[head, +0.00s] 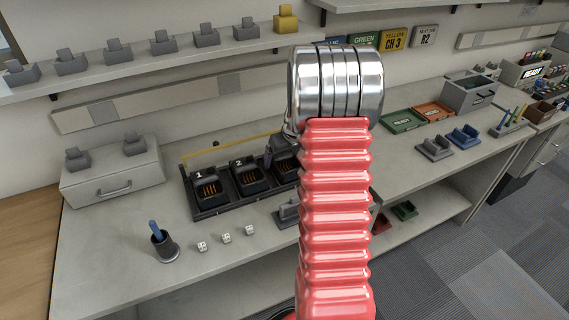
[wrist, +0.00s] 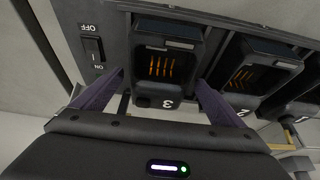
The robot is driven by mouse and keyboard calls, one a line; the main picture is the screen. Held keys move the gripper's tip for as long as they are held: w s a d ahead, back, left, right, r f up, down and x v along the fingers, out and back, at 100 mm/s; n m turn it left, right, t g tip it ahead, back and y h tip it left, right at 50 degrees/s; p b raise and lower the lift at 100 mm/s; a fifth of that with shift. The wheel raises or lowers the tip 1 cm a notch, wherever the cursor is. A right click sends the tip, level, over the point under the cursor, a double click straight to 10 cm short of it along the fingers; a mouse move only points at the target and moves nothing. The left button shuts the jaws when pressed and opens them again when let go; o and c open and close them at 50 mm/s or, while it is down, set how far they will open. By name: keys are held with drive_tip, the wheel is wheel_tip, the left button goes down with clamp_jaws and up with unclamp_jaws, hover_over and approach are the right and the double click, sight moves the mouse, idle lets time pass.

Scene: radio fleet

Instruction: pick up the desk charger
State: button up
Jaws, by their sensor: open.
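Several grey cradle-shaped units that look like desk chargers stand in the head view; I cannot tell which one is meant. One small grey cradle (head: 287,214) sits on the bench, partly hidden behind my arm. Another grey cradle (head: 435,148) and a blue cradle (head: 465,136) stand on the right bench. My gripper (wrist: 160,80) is open, with nothing held between its two dark purple fingers. In the wrist view its fingers are either side of bay 3 of a black charging bank (wrist: 195,98). Contact is unclear. In the head view my arm mostly hides the gripper.
The bank (head: 226,206) shows bays 1 and 2. A drawer box (head: 112,183) is left; green (head: 400,121) and orange (head: 434,111) trays are right. A shelf (head: 150,61) holds more cradles.

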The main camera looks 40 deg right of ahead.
sight(285, 166)
drive_tip(key=shift+c, duration=0.4)
drive_tip(key=c, duration=1.3)
drive_tip(key=shift+r, duration=0.1)
wheel_tip(285, 166, up, 10)
drive_tip(key=shift+f, duration=0.1)
